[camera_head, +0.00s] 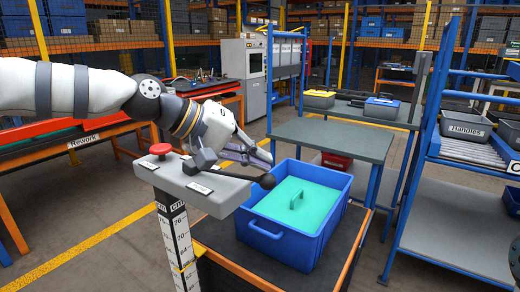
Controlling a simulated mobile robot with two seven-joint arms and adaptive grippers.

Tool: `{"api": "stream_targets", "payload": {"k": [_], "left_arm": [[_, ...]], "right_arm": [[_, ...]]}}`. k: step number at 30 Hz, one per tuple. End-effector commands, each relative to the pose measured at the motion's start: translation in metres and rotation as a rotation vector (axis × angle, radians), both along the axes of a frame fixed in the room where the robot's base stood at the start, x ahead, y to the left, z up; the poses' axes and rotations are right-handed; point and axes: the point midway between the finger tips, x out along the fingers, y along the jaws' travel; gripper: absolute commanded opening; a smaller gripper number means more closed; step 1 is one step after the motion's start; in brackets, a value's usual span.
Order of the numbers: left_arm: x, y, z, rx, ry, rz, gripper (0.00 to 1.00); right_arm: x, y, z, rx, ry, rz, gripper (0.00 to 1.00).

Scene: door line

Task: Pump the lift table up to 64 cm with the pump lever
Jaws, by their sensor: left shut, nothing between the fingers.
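The lift table (215,236) has a dark top with an orange edge and carries a blue crate with a teal lid-like piece inside. A grey console stands at its left on a post with a centimetre scale (180,240); figures near 76, 70 and 64 show, with a yellow mark low on it. The table's height is not clearly readable. The pump lever (240,177) runs right from a dark pivot on the console to a black ball knob (267,181). My left gripper (262,159) is shut and empty, just above and behind the lever. My right gripper is out of view.
A red button (160,149) sits on the console's left end. The blue crate (277,244) stands close to the lever knob. A grey-topped bench (335,137) is behind, a blue rack (400,225) at right, the Rework table (85,142) at left. Floor at lower left is clear.

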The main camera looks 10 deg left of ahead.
Motion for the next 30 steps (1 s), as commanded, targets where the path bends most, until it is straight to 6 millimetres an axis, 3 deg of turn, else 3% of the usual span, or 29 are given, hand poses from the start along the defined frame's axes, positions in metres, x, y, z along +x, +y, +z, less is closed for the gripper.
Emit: {"api": "stream_targets", "payload": {"k": [30], "left_arm": [[0.007, 0.019, 0.054, 0.0, 0.0, 0.001, 0.0]], "right_arm": [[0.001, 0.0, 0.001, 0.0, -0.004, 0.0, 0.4]]}}
